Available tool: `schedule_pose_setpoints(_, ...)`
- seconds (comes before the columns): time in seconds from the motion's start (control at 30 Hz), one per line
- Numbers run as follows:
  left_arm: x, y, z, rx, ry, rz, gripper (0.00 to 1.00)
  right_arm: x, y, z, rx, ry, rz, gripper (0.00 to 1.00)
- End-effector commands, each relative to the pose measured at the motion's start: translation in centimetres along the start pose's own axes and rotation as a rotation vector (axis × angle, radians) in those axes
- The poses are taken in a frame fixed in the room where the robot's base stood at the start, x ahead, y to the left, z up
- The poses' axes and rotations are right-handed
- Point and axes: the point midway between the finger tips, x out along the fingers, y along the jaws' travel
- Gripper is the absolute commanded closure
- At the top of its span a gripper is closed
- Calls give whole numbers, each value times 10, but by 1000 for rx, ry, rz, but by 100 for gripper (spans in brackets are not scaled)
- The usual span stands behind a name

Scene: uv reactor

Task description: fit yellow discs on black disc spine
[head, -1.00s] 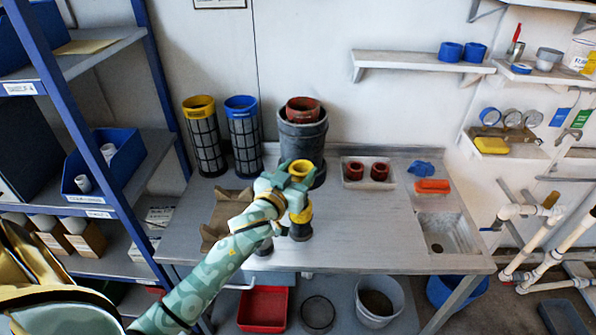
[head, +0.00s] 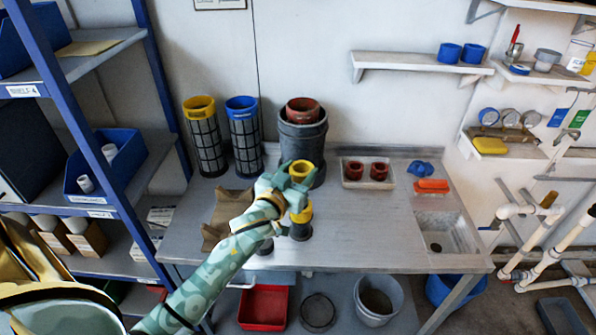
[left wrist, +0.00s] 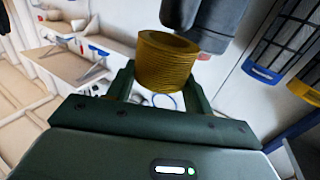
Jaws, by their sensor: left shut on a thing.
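The left wrist view shows the ribbed yellow disc (left wrist: 167,65) between the fingers. Below it in the head view, a second yellow disc (head: 302,213) sits on the black disc spine (head: 301,232) on the bench. The held disc is above that one; my fingers partly hide the space between them, including any spine there. My right gripper is in neither view.
A grey pot (head: 302,140) with a red ring stands behind the gripper. Yellow-rimmed (head: 206,140) and blue-rimmed (head: 244,135) mesh cylinders stand left of it. A tray with red rings (head: 352,182) and a sink (head: 446,235) are to the right. The bench front right of the spine is clear.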

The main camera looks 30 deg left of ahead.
Motion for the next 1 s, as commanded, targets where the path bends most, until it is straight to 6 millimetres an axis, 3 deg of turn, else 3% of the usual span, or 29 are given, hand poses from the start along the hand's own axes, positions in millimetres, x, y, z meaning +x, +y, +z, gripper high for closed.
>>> schedule_pose_setpoints(1.0,0,0,22,-1,-1,0,71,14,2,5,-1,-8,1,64)
